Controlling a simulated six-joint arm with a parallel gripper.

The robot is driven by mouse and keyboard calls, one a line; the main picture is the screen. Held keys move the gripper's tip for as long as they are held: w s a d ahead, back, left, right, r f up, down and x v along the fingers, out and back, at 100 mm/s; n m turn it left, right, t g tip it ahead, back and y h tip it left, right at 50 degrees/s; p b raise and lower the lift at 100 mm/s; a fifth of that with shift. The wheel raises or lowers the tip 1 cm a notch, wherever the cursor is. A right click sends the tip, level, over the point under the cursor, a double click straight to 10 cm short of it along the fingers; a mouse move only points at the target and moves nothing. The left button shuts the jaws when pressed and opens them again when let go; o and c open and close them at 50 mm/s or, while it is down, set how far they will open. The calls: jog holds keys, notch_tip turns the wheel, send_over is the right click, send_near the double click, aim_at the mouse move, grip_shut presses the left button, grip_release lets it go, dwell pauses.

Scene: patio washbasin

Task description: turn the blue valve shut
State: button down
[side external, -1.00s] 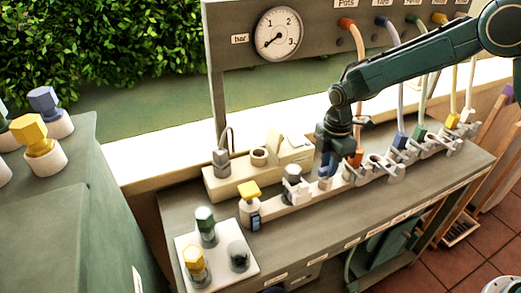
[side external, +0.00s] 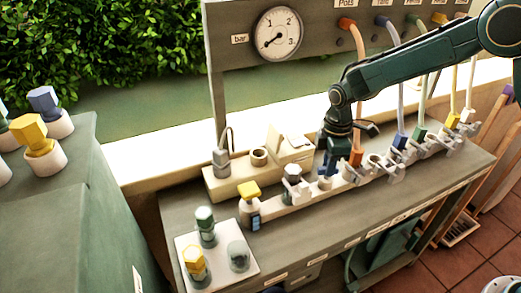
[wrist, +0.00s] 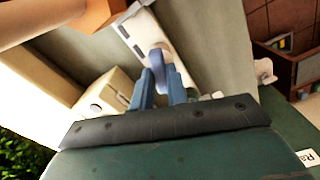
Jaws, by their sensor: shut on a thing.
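The blue valve has a rounded violet-blue handle (wrist: 157,62), seen in the wrist view between the two blue fingers of my gripper (wrist: 161,86). The fingers are shut on this handle. In the side view my gripper (side external: 328,168) points down at the pale rail, and the fingers mostly cover the handle there. The valve's pale body (side external: 325,183) shows just below the fingers. How far the handle is turned is hard to tell.
An orange hose fitting (side external: 356,157) stands close to the right of my gripper. A pressure gauge (side external: 278,34) hangs on the back panel.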

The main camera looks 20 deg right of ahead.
jog(key=m, duration=1.4)
dwell(0.4)
jog(key=c, duration=1.4)
grip_release()
jog(key=shift+r, duration=0.15)
jog(key=shift+r, duration=6.8)
